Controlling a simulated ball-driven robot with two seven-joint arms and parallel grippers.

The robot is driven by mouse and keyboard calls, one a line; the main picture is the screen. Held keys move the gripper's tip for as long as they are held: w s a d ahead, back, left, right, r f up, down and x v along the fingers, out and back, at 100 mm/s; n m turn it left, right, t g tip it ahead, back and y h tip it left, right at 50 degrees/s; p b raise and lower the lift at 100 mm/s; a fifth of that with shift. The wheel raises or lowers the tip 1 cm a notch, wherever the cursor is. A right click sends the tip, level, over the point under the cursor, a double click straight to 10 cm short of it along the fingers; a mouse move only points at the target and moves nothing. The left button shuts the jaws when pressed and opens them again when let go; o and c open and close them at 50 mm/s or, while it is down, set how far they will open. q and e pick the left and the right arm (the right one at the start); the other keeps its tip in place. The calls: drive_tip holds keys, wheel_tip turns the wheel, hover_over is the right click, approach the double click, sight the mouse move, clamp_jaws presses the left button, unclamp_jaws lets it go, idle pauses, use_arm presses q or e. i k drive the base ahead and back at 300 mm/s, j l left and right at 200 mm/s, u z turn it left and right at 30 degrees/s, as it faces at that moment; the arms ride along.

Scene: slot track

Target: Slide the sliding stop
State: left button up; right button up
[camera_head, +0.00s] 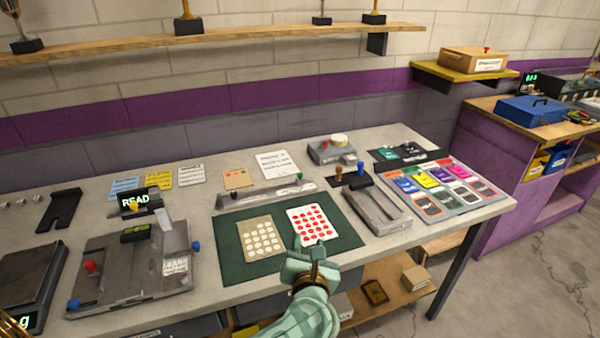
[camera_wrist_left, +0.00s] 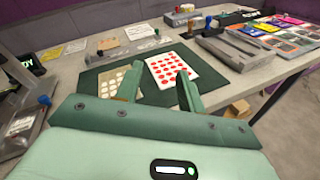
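No part is labelled as the sliding stop. A long grey bar (camera_head: 262,192) with a green knob (camera_head: 299,177) near its right end and a dark knob at its left lies behind the green mat (camera_head: 225,240). It also shows in the left wrist view (camera_wrist_left: 130,48), partly hidden. A grey fixture (camera_head: 130,285) with red and blue knobs and a clear upright plate stands at the left. My left gripper (camera_head: 307,244) is over the mat's front, by the red-dotted card (camera_head: 312,224). In the left wrist view its fingers (camera_wrist_left: 159,74) are apart and empty.
A cream-dotted card (camera_head: 261,237) lies on the mat. A grey tray (camera_head: 377,208), two stamps (camera_head: 363,174) and a colourful card board (camera_head: 440,190) are to the right. A scale (camera_head: 30,275) stands far left. A wooden shelf (camera_head: 220,40) hangs above.

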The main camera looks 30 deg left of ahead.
sight(299, 180)
drive_tip(key=i+j, duration=0.65)
drive_tip(key=i, duration=0.1)
